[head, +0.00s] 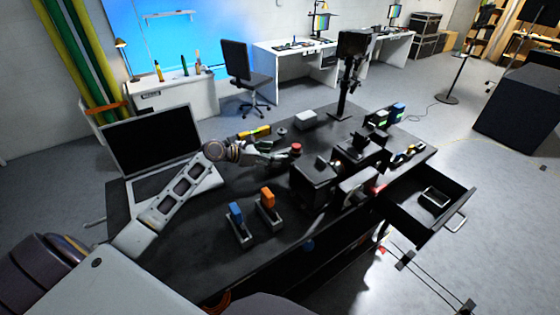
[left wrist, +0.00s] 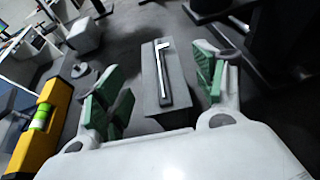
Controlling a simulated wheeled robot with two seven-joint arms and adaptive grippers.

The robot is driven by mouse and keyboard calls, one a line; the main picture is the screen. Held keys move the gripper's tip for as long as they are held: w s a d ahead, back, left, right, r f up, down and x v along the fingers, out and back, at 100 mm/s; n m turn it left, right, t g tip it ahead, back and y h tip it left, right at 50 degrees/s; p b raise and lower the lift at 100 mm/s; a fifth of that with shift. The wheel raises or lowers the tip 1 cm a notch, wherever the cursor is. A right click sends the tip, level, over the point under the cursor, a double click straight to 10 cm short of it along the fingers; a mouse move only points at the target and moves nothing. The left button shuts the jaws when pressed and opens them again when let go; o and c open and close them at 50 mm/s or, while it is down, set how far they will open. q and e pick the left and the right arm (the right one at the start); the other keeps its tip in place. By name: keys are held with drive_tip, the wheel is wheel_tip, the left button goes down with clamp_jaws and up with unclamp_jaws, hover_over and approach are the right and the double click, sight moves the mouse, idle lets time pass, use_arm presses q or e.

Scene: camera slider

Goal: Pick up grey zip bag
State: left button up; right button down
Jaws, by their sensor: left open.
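The grey zip bag (left wrist: 151,84) shows in the left wrist view as a dark grey flat block with a white zip strip on its top. It lies on the black table, between the fingers of my left gripper (left wrist: 160,88) as seen from the wrist, and reaches beyond the fingertips. Clear gaps show on both sides, so the fingers look apart from it. My left gripper also shows in the head view (head: 277,153), open over the table's middle. I cannot make out the bag clearly there. My right gripper is not in view.
A yellow spirit level (left wrist: 40,125) lies close to the left of my gripper. A pale grey box (head: 306,120) stands farther back. A red-topped item (head: 296,148) and black equipment (head: 313,183) are to the right. A laptop (head: 150,145) stands at left. A drawer (head: 440,212) hangs open.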

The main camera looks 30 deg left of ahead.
sight(280, 153)
use_arm(q)
drive_tip(key=shift+x, duration=2)
drive_tip(key=shift+r, duration=0.1)
drive_tip(key=c, duration=1.2)
